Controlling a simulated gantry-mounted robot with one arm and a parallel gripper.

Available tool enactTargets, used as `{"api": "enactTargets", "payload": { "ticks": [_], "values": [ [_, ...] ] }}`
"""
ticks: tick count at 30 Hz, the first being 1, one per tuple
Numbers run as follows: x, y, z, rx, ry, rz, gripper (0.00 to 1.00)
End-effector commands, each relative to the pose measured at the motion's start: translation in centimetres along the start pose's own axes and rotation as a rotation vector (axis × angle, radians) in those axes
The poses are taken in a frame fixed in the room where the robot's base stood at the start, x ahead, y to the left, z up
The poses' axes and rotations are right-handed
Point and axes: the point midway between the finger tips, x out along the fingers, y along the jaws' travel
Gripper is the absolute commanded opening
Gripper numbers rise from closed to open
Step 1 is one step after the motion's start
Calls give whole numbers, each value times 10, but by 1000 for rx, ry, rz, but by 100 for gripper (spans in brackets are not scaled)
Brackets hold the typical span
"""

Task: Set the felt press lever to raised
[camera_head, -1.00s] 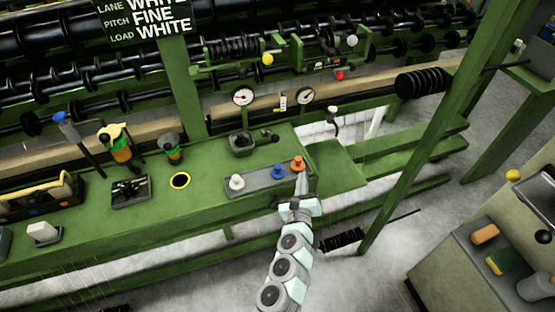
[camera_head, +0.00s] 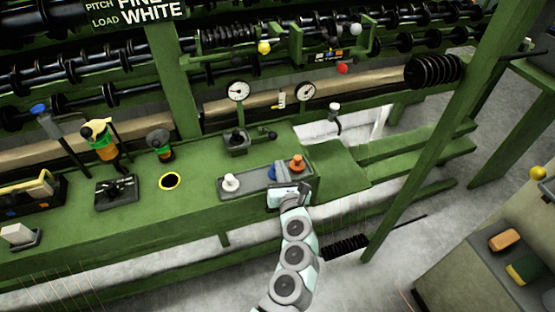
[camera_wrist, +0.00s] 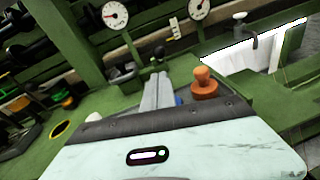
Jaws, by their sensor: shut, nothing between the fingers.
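No label marks which lever is the felt press. A short black-knobbed lever (camera_head: 270,134) lies beside a dark block (camera_head: 236,143) on the green bench; the wrist view shows its black knob (camera_wrist: 158,50) beyond my fingers. A white-handled lever (camera_head: 334,108) stands upright at the right gap, also in the wrist view (camera_wrist: 239,17). A blue-handled lever (camera_head: 38,108) leans at the far left. My gripper (camera_wrist: 158,88) is shut and empty, over the peg tray, apart from these levers. In the head view its wrist hides most of the fingers.
The grey tray (camera_head: 250,184) holds white (camera_head: 230,183), blue and orange (camera_head: 296,164) pegs; the orange peg (camera_wrist: 204,82) is close to my fingers. Two gauges (camera_head: 238,90) stand behind the bench. A green post (camera_head: 430,130) rises at the right.

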Motion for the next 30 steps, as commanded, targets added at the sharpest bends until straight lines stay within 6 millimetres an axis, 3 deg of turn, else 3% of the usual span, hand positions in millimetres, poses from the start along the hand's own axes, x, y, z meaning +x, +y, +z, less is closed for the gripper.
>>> {"api": "enactTargets", "payload": {
  "ticks": [18, 30],
  "values": [
    [80, 0, -2, -5, 0, 2, 0],
    [93, 0, -1, -1, 0, -2, 0]
  ]
}}
